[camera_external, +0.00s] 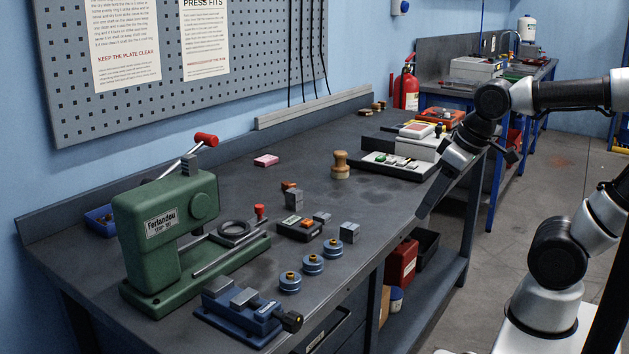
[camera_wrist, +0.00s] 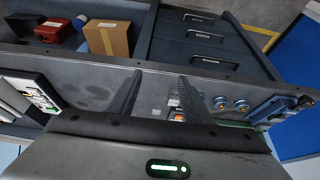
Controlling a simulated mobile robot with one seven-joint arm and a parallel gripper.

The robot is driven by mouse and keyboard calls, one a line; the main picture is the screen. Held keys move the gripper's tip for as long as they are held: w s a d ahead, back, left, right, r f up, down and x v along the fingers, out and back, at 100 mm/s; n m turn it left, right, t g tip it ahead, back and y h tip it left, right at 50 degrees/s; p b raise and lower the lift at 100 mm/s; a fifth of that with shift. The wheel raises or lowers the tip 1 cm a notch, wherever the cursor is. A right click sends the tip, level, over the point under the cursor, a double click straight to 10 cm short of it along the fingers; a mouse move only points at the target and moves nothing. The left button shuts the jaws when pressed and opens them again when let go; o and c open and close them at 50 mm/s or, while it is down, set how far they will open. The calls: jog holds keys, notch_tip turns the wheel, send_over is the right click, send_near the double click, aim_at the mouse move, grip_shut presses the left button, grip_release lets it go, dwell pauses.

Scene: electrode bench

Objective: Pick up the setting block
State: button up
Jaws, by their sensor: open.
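No label marks the setting block. Small grey metal blocks stand mid-bench: a taller block (camera_external: 294,199), a low block (camera_external: 322,217) and a front block (camera_external: 350,233). I cannot tell which is the setting block. In the wrist view, small grey blocks (camera_wrist: 173,101) show between the fingers, too small to tell apart. My gripper (camera_external: 422,212) is open and empty, pointing down near the bench's front edge, right of the blocks and apart from them. Its two fingers (camera_wrist: 160,78) are spread in the wrist view.
A green press (camera_external: 170,240) and blue vise (camera_external: 240,312) stand at the left. A switch tray (camera_external: 385,166) lies right. The bench (camera_external: 385,215) is clear front right.

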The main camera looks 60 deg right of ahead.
jog(key=w+a+r+g+p, duration=0.2)
jog(key=w+r+g+p, duration=0.1)
jog(key=w+r+p, duration=0.6)
jog(key=g+p, duration=0.2)
jog(key=p, duration=0.4)
send_over(352, 226)
jog(key=f+b, duration=0.1)
jog(key=f, duration=1)
jog(key=shift+d+f+b, duration=0.2)
jog(key=shift+f+b, duration=0.2)
jog(key=shift+a+f+b, duration=0.15)
jog(key=shift+f, duration=1.25)
jog(key=shift+a+f+b, duration=0.1)
jog(key=shift+f+b, duration=0.05)
jog(key=shift+f, duration=1.25)
grip_shut()
